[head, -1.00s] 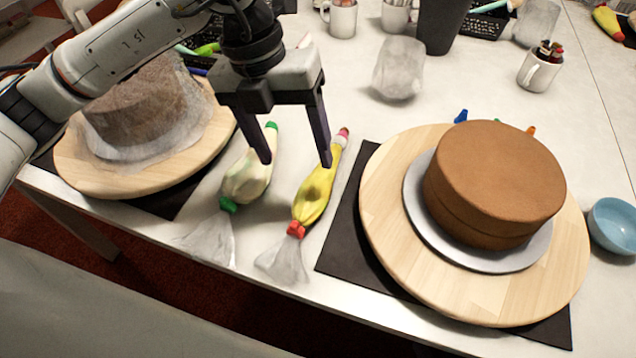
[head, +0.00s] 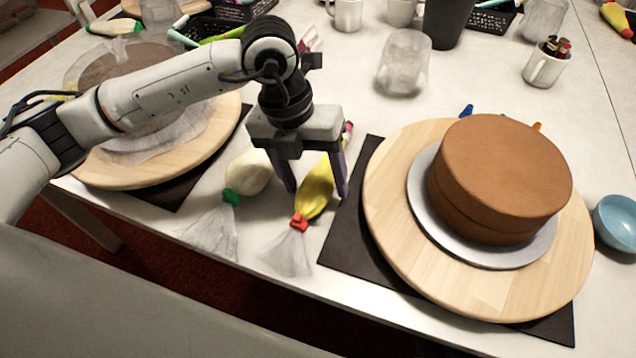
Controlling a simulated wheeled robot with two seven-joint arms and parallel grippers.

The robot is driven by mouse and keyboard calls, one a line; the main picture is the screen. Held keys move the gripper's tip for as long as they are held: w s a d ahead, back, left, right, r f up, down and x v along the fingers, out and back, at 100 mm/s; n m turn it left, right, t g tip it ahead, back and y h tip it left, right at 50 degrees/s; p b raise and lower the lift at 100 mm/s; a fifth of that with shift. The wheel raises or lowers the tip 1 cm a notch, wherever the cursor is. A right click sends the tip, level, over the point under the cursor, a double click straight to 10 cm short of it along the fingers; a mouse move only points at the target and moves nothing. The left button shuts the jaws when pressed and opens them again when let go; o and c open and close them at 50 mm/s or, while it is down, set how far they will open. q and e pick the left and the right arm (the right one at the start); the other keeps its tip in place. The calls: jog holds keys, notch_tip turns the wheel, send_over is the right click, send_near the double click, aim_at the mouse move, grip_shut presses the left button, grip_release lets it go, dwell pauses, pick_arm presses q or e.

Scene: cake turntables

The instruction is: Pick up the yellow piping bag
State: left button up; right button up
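The yellow piping bag (head: 315,193) lies on the table between the two turntables, with a red tie, a clear tail toward the table's front edge and a pink tip at its far end. My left gripper (head: 316,194) is over it, pointing down. Its two fingers are apart, one on each side of the yellow bag, and the bag's middle is partly hidden behind the gripper. I cannot tell whether the fingers touch the bag. My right gripper is not in view.
A pale piping bag with a green tie (head: 249,172) lies close to the left finger. The right turntable (head: 400,235) holds a brown cake (head: 505,175) on a dark mat. A left turntable (head: 222,125) stands under my arm. A clear glass (head: 403,62) stands behind.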

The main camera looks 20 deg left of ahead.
aim_at(314, 180)
pick_arm(q)
jog(key=c, duration=0.5)
jog(key=shift+c, duration=0.2)
jog(key=v, duration=0.3)
jog(key=d+v, duration=0.1)
jog(key=v, duration=0.2)
jog(key=d+v, duration=0.1)
jog(key=v, duration=0.3)
jog(key=shift+w+r+p, duration=0.1)
jog(key=shift+r+p, duration=0.05)
jog(key=shift+p, duration=0.2)
jog(key=shift+o, duration=0.7)
jog(key=shift+c, duration=1.2)
